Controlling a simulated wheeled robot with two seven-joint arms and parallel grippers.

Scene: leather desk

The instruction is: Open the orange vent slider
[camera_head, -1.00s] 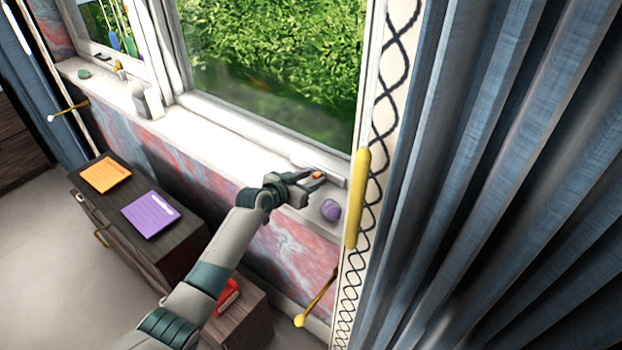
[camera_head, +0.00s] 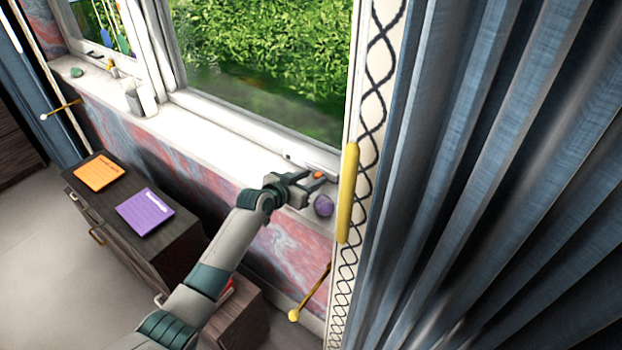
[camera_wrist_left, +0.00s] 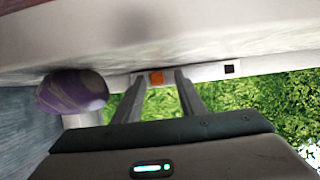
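The orange vent slider (camera_head: 318,174) is a small block on a white strip along the bottom of the window frame, near its right end. In the left wrist view the orange slider (camera_wrist_left: 156,78) shows between my fingertips, on the white strip (camera_wrist_left: 205,71), with a small dark square (camera_wrist_left: 232,68) to its right. My left gripper (camera_head: 312,183) reaches over the sill from the left; it also shows in the wrist view (camera_wrist_left: 160,82). Its fingers are apart, with visible gaps on both sides of the slider. Contact cannot be told. My right gripper is out of view.
A purple rounded object (camera_head: 323,205) sits on the sill just right of my gripper. A yellow bar (camera_head: 347,192) and blue curtain (camera_head: 480,180) stand right of it. A dark cabinet (camera_head: 165,245) is lower left. The middle of the sill (camera_head: 215,145) is clear.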

